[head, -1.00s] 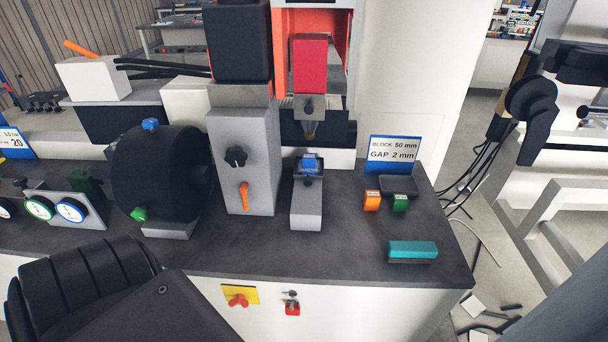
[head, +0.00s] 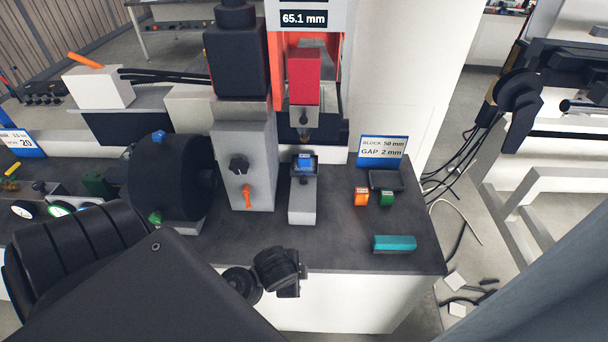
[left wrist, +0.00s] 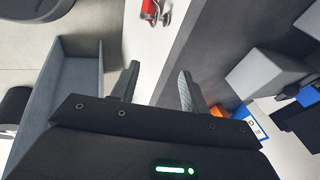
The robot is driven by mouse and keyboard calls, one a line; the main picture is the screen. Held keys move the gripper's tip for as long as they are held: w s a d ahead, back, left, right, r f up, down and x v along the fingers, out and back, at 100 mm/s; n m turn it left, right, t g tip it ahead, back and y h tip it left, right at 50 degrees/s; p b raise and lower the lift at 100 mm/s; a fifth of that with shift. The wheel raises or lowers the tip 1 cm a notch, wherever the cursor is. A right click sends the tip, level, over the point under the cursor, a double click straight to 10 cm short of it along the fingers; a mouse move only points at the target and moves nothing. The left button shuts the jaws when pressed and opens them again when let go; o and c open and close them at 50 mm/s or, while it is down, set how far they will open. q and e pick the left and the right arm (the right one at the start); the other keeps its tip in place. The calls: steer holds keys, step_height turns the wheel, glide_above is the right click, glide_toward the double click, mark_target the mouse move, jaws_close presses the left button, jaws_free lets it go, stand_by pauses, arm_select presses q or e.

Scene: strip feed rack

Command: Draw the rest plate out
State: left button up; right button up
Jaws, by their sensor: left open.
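No part is marked as the rest plate; I cannot tell which one it is. A grey pedestal (head: 303,208) stands below the red press head (head: 304,77), with a blue block (head: 305,161) in a black holder on top. My right gripper is not in view.
A grey column (head: 245,170) with knob and orange lever stands left of the pedestal. Orange (head: 361,198) and green (head: 386,199) blocks, a teal block (head: 394,243) and a sign (head: 383,151) are to the right. An open grey box (left wrist: 75,85) lies left in the wrist view.

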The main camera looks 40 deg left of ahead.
mark_target(304, 180)
arm_select(q)
steer(key=w+a+r+m, duration=0.1)
steer(key=w+a+m, duration=0.1)
steer(key=w+m, duration=0.1)
steer(key=w+a+r+m+y, duration=0.1)
steer(key=w+m, duration=0.2)
steer(key=w, duration=0.1)
steer(key=w+a+r+m+t+y, duration=0.1)
steer(key=w+a+m, duration=0.1)
steer(key=w+m, duration=0.1)
steer(key=shift+w+a+r, duration=0.15)
steer(key=shift+a+r, duration=0.05)
steer(key=shift+a, duration=0.1)
steer(key=w+a+r+m+t+y, duration=0.2)
steer(key=w+a+r+m+y, duration=0.1)
steer(key=w+a+r+m, duration=0.6)
steer(key=shift+m, duration=0.3)
steer(key=x, duration=0.3)
steer(key=b+x, duration=0.1)
steer(key=x, duration=0.3)
steer(key=d+x, duration=0.1)
steer(key=x, duration=0.2)
steer(key=shift+w+a+f, duration=0.1)
steer(key=shift+f, duration=0.3)
steer(key=shift+w+a+f, duration=0.25)
steer(key=shift+w+f, duration=0.1)
steer(key=shift+f, duration=0.05)
steer(key=c, duration=0.3)
jaws_close()
